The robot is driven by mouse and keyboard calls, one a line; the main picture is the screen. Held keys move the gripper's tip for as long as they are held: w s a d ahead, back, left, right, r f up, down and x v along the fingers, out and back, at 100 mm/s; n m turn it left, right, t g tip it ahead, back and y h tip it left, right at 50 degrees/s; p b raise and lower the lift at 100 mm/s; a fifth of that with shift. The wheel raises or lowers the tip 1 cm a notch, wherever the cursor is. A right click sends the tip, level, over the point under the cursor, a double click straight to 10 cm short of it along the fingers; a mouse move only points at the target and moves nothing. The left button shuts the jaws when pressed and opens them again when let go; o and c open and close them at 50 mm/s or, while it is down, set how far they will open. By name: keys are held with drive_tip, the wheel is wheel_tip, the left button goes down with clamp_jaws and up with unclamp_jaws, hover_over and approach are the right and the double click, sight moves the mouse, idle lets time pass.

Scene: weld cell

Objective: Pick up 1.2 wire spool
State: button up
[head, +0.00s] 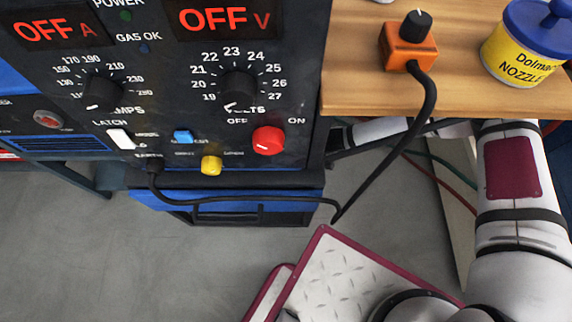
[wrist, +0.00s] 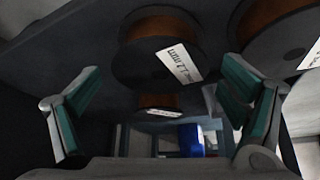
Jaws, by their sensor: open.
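My gripper (wrist: 162,70) is open and empty in the wrist view, its two green-padded fingers wide apart. A dark-flanged spool with brown-orange winding (wrist: 155,45) is ahead, between and beyond the fingers. Its white label is tilted and seems upside down; I cannot read it surely. A second such spool (wrist: 278,32) is at the upper right, beyond the right finger, with its label cut by the edge. A smaller-looking spool (wrist: 158,103) shows lower in the middle, its label unreadable. I cannot tell which is the 1.2 wire spool. The head view shows neither the gripper nor any spool.
In the head view a welder panel (head: 130,120) with knobs stands at left. A wooden bench (head: 350,75) at right holds an orange control box (head: 408,50) and a nozzle tub (head: 525,50). A black cable (head: 388,155) hangs between. In the wrist view a blue object (wrist: 191,140) shows low.

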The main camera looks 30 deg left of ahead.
drive_tip(key=b+x, duration=0.1)
drive_tip(key=x, duration=0.2)
drive_tip(key=shift+f, duration=0.15)
drive_tip(key=shift+a, duration=0.1)
drive_tip(key=c, duration=1.7)
